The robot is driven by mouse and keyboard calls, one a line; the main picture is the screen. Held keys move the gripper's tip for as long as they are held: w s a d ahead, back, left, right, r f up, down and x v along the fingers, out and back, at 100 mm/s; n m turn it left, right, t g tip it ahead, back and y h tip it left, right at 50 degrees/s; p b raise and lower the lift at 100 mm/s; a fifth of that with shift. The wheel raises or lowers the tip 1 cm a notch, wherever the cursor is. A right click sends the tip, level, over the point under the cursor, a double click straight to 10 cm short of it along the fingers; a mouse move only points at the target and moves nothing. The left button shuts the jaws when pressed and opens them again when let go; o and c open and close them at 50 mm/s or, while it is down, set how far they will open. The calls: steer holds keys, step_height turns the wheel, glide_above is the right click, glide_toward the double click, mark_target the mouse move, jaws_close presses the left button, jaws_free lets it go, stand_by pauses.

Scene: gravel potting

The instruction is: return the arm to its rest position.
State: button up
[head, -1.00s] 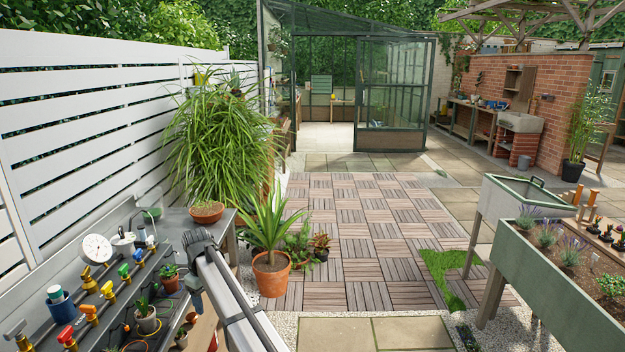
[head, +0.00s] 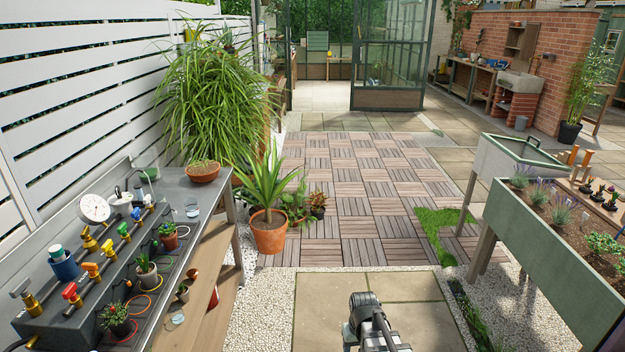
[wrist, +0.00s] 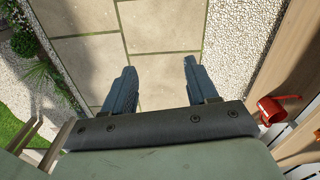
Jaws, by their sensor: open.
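My gripper (wrist: 160,67) shows in the wrist view with its two blue-grey fingers spread apart. Nothing is between them, and they hang above pale paving slabs (wrist: 155,40). In the head view, a grey part of my arm (head: 368,318) rises at the bottom middle, over the same paving. It is clear of the potting bench on the left and the raised planter on the right. The fingers cannot be made out in the head view.
The potting bench (head: 212,186) on the left carries valves, a gauge and small potted plants. A raised planter (head: 548,262) stands at right. A terracotta pot (head: 269,236) stands beyond the bench. A red can (wrist: 275,110) shows at the wrist view's right.

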steer(key=s+d+f+g, duration=0.1)
steer(key=s+f+g, duration=0.1)
steer(key=s+f, duration=0.5)
steer(key=s+d+f+m+g, duration=0.1)
steer(key=s+f, duration=0.6)
steer(key=s, duration=0.8)
steer(key=s+d+f+g, duration=0.1)
steer(key=s+f+g, duration=0.2)
steer(key=s+f, duration=0.5)
steer(key=s, duration=0.4)
steer(key=shift+d+g, duration=0.4)
